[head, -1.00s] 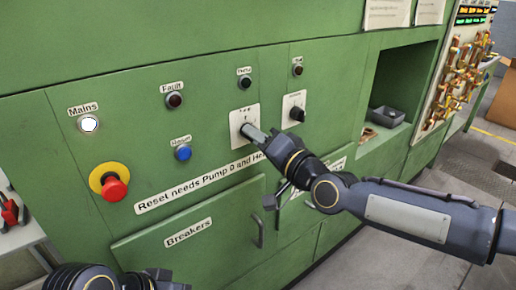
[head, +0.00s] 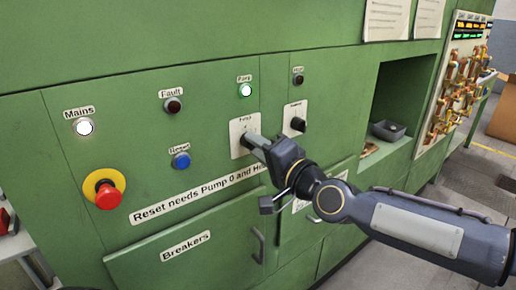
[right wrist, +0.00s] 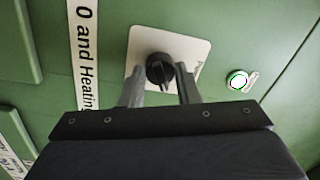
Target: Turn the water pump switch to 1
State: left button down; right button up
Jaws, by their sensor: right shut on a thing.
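The water pump switch is a black rotary knob (right wrist: 160,70) on a white plate (head: 240,128) labelled Pump, on the green cabinet front. My right gripper (right wrist: 160,88) is at the knob, with one finger on each side of it, shut on it. In the head view my right gripper (head: 256,142) hides most of the knob. My left gripper is not in the head view.
A second black knob (head: 297,125) sits on a plate just right of the pump plate. A red emergency button (head: 107,196), a blue reset button (head: 181,160) and a lit white mains lamp (head: 84,127) are to the left. The breakers door handle (head: 258,245) juts out below.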

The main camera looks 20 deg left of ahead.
jog(key=o, duration=1)
jog(key=b+v, duration=0.2)
jog(key=v, duration=0.6)
jog(key=shift+f, duration=0.1)
